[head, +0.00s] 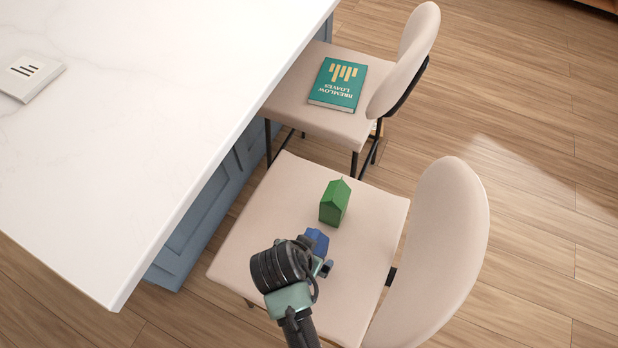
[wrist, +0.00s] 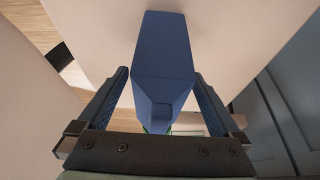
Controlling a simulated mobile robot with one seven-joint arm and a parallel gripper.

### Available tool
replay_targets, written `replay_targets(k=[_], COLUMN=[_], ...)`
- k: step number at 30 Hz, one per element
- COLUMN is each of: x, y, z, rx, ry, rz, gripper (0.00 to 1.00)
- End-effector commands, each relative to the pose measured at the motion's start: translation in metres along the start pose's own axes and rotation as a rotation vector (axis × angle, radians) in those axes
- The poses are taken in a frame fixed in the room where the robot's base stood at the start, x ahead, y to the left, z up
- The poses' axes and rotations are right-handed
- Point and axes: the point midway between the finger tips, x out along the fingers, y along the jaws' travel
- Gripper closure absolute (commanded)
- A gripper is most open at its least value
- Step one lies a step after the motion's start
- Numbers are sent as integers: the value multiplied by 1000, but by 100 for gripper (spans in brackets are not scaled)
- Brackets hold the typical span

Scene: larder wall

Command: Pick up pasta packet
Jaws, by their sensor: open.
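A blue packet (head: 318,240), which I take to be the pasta packet, stands on the beige seat of the nearer chair (head: 260,220). My gripper (head: 318,257) is over the seat and partly hides the packet in the head view. In the wrist view the blue packet (wrist: 163,50) lies between the two fingers of my gripper (wrist: 160,74). The fingers are apart, one on each side of it, with a narrow gap showing at each side. Any label on the packet cannot be read.
A green house-shaped carton (head: 335,203) stands on the same seat, just behind the packet. The chair's backrest (head: 437,260) rises at the right. A white countertop (head: 150,120) is at the left. A teal book (head: 338,84) lies on the farther chair.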

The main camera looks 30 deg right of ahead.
Motion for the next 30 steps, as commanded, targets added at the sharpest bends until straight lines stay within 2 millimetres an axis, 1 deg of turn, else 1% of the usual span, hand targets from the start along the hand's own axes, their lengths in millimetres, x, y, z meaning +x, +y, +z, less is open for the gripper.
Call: replay_targets(k=[1,3,9,11,12,14,15,17,18,20,21,25,26,30], x=[5,7,7,6,6,6,6,6,6,6,6,6,6,6], y=[0,0,0,0,0,0,0,0,0,0,0,0,0,0], z=[0,0,0,0,0,0,0,0,0,0,0,0,0,0], rx=[1,1,1,1,1,1,0,1,0,0,0,0,1,0], ry=[-1,0,0,0,0,0,0,0,0,0,0,0,0,0], rz=[1,0,0,0,0,0,0,0,0,0,0,0,0,0], gripper=[0,0,0,11,18,29,36,47,54,65,72,95,100,100])
